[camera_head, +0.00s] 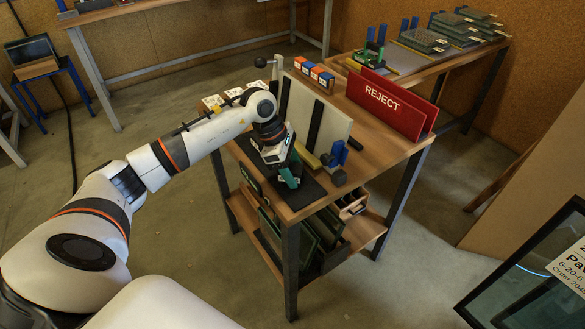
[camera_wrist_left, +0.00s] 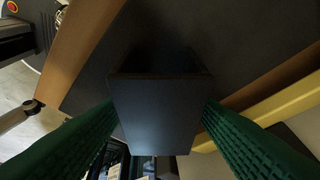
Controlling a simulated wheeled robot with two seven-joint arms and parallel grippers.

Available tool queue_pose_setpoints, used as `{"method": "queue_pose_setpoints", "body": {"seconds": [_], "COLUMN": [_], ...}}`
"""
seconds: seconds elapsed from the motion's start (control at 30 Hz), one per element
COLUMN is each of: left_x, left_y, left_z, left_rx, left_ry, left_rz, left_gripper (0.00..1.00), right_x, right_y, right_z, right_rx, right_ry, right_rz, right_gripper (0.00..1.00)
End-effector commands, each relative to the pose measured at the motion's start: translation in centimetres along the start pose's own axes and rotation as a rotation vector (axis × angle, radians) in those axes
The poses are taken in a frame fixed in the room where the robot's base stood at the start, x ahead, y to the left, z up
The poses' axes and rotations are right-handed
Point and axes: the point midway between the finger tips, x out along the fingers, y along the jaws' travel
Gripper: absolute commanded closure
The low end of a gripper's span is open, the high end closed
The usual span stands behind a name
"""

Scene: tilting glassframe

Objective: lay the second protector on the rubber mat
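The rubber mat (camera_head: 312,188) is a flat black sheet on the near end of the wooden workbench; it fills much of the left wrist view (camera_wrist_left: 245,45). My left gripper (camera_head: 290,174), with green fingers, points down over the mat. In the left wrist view its fingers (camera_wrist_left: 158,115) press on both sides of a dark, box-like protector (camera_wrist_left: 158,125). The protector is close to the mat; I cannot tell whether it touches. In the head view the gripper hides it. I cannot make out another protector. My right gripper is not in view.
A pale upright panel with dark strips (camera_head: 312,112) stands behind the mat. A red REJECT bin (camera_head: 390,105) stands farther back. A framed pane (camera_head: 530,285) is at lower right.

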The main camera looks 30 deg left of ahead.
Motion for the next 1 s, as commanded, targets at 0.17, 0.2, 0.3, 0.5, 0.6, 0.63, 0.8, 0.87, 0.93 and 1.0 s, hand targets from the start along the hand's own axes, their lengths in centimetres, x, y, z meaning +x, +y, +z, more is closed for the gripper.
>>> {"method": "queue_pose_setpoints", "body": {"seconds": [0.17, 0.2, 0.3, 0.5, 0.6, 0.63, 0.8, 0.87, 0.93, 1.0], "left_x": [0.0, -0.1, -0.6, -4.1, -6.4, -7.0, -10.2, -10.9, -11.6, -12.0], "left_y": [0.0, 0.0, 0.0, -0.1, -0.1, -0.1, -0.1, -0.1, -0.1, 0.0], "left_z": [0.0, -0.1, -0.1, -0.1, -0.1, 0.0, -0.1, -0.1, -0.1, -0.1], "left_rx": [0.0, 0.0, 0.0, 0.001, 0.001, 0.0, 0.0, 0.0, 0.0, 0.0], "left_ry": [0.0, 0.0, 0.0, 0.0, 0.0, 0.0, 0.0, 0.0, 0.001, 0.001], "left_rz": [0.0, 0.0, -0.001, -0.006, -0.006, -0.005, -0.003, -0.002, -0.002, 0.0], "left_gripper": [0.44, 0.44, 0.44, 0.44, 0.44, 0.44, 0.44, 0.44, 0.44, 0.44], "right_x": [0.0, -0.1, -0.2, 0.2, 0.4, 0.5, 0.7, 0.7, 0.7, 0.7], "right_y": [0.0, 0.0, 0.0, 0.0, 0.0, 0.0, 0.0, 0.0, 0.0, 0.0], "right_z": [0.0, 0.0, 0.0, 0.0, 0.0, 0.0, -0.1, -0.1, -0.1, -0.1], "right_rx": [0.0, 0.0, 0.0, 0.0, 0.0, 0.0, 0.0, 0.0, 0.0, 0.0], "right_ry": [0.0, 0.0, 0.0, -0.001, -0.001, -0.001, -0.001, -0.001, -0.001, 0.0], "right_rz": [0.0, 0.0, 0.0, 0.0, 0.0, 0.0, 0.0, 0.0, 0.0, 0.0], "right_gripper": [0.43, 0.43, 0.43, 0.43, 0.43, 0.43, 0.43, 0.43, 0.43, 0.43]}}
